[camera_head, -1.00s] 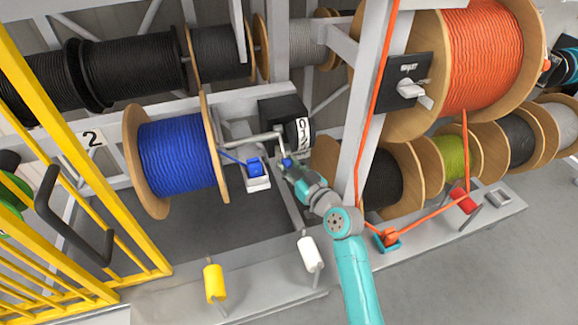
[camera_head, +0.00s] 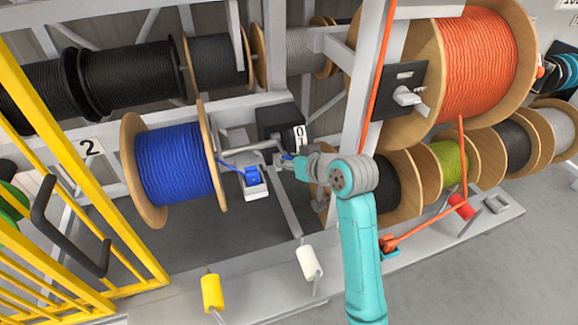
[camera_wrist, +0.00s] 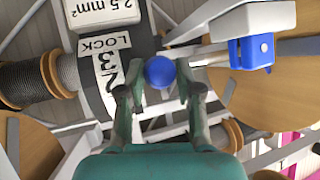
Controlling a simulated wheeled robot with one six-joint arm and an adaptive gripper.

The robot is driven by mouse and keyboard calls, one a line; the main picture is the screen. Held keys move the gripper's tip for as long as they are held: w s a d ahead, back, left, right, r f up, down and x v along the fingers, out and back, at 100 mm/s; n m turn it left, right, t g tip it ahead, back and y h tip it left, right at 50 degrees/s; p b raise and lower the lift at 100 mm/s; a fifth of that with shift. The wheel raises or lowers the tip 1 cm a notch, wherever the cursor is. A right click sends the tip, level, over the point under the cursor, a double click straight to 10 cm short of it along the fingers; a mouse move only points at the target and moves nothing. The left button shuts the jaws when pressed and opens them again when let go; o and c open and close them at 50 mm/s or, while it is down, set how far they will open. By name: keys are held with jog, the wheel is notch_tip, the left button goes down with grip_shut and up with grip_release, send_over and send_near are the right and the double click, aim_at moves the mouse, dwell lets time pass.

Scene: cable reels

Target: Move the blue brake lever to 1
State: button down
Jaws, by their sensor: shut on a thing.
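The blue round knob of the brake lever (camera_wrist: 160,71) sits between the two fingers of my gripper (camera_wrist: 160,84) in the wrist view. My gripper is shut on it. In the head view my gripper (camera_head: 286,160) is at the lever, beside the black brake box (camera_head: 278,122). The box carries a curved white number scale (camera_head: 300,136), where 0 and part of a 1 show. In the wrist view the scale (camera_wrist: 106,66) shows LOCK, 3 and 2, just left of the knob. The lever's exact setting cannot be read.
The blue cable reel (camera_head: 178,163) stands left of the box, with a blue-and-white cable guide (camera_head: 253,178) between them. A grey post (camera_head: 362,110) rises right of the lever, with the orange reel (camera_head: 482,62) beyond. Yellow bars (camera_head: 95,215) stand at the left.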

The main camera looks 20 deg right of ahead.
aim_at(288, 156)
jog(key=shift+w+r, duration=0.3)
jog(key=shift+r, duration=0.75)
jog(key=shift+w+r, duration=0.25)
jog(key=shift+r, duration=0.8)
jog(key=c, duration=0.8)
grip_release()
jog(key=shift+f, duration=0.1)
jog(key=v, duration=1.2)
